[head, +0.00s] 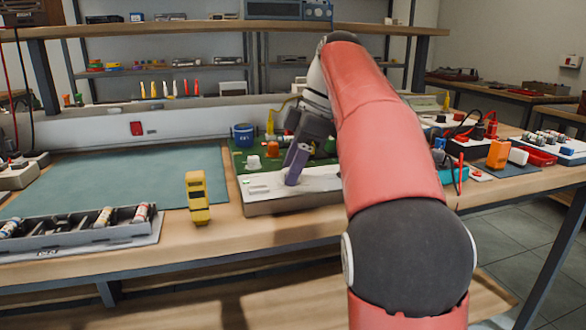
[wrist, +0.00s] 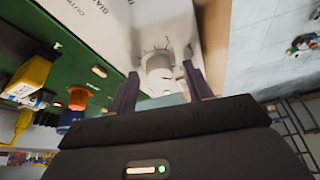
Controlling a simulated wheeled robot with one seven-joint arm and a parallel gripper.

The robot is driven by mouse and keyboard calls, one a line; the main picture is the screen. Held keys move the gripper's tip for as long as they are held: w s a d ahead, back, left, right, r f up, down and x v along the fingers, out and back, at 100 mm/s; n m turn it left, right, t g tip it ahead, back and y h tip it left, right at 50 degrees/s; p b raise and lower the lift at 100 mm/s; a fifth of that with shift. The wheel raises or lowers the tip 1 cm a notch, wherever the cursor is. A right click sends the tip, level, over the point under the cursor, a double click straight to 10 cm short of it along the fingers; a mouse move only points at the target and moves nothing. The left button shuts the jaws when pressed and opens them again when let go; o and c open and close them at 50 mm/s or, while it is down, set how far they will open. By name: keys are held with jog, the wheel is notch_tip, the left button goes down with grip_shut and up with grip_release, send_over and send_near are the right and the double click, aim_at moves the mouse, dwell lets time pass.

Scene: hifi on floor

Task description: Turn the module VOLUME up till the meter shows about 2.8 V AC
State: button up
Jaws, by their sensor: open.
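The module has a pale front panel (head: 262,187) and a green board (head: 239,160) behind it, and stands on the bench. In the wrist view a white round knob (wrist: 158,66) sits on the pale panel (wrist: 105,25). Tick marks surround it; its label cannot be read for certain. My gripper (head: 293,178) is down at the panel with its fingers open. In the wrist view my gripper (wrist: 160,72) has one finger on each side of the knob; contact cannot be told. A yellow upright device (head: 198,198), perhaps the meter, stands left of the module; no reading is legible.
An orange part (head: 272,148) and a blue cylinder (head: 243,135) stand on the green board. A grey tray (head: 80,236) with several cylinders lies at the front left. The teal mat (head: 120,180) is mostly clear. Several boxes and leads crowd the right side.

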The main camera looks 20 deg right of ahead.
jog(key=c, duration=1)
jog(key=shift+o, duration=0.2)
jog(key=shift+m, duration=0.4)
jog(key=m+t, duration=0.1)
jog(key=m, duration=0.2)
jog(key=shift+s+r+m+t+h, duration=0.1)
jog(key=shift+s+m+t+h, duration=0.05)
jog(key=shift+m+t+h, duration=0.2)
jog(key=m, duration=0.2)
jog(key=m+t+h+p, duration=0.1)
jog(key=m, duration=0.2)
jog(key=shift+s+a+m+t+h, duration=0.1)
jog(key=shift+a+m+t+h, duration=0.1)
jog(key=shift+m+t+h, duration=0.05)
jog(key=m+h+p, duration=0.1)
jog(key=m, duration=0.1)
jog(key=m+h+p, duration=0.1)
jog(key=m, duration=0.2)
jog(key=shift+a+t, duration=0.15)
jog(key=shift+t, duration=0.15)
jog(key=m, duration=0.2)
jog(key=m+h+p, duration=0.1)
jog(key=m, duration=0.1)
jog(key=shift+a+m+h, duration=0.1)
jog(key=shift+m+h, duration=0.2)
